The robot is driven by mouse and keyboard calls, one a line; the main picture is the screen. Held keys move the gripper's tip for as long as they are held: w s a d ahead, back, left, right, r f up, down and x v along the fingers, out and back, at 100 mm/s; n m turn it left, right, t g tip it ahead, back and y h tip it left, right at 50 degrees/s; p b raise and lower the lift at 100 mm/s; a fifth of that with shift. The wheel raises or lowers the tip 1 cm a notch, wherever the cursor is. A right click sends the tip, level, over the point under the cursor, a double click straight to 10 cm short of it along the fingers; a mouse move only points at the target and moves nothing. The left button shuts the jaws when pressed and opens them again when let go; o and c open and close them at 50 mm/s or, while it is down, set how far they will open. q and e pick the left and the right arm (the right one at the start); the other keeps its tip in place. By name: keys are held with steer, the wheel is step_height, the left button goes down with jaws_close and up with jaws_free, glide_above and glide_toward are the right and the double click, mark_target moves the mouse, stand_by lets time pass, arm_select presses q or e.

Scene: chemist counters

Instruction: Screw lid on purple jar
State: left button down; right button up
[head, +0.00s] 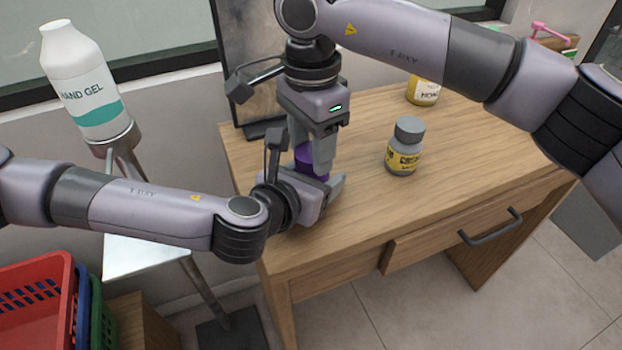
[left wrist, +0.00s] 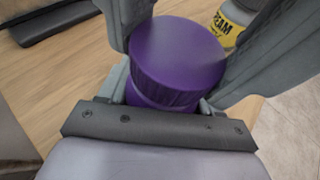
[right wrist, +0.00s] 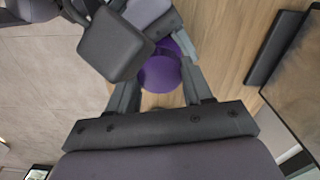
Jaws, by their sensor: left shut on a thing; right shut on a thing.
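In the head view the purple jar (head: 318,176) is upright above the left part of the wooden desk, partly hidden by both grippers. My left gripper (head: 328,190) reaches in from the left, low, and is shut on the jar body. My right gripper (head: 312,165) points down from above and is shut on the purple lid, at the top of the jar. The round lid top (left wrist: 178,50) shows in the left wrist view, directly over the jar body (left wrist: 160,97). In the right wrist view the purple lid (right wrist: 160,73) shows between the fingers. The seam between lid and jar is unclear.
A grey jar with a yellow label (head: 404,150) stands right of the grippers on the desk (head: 460,150). A honey jar (head: 423,92) stands farther back. A dark panel (head: 252,85) is behind the grippers. A hand gel bottle (head: 85,85) and red basket (head: 35,310) are left.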

steer(key=o, duration=1.2)
steer(key=shift+c, duration=0.2)
steer(key=shift+r, duration=0.15)
step_height(320, 180, up, 4)
steer(key=shift+r, duration=0.1)
steer(key=shift+c, duration=0.4)
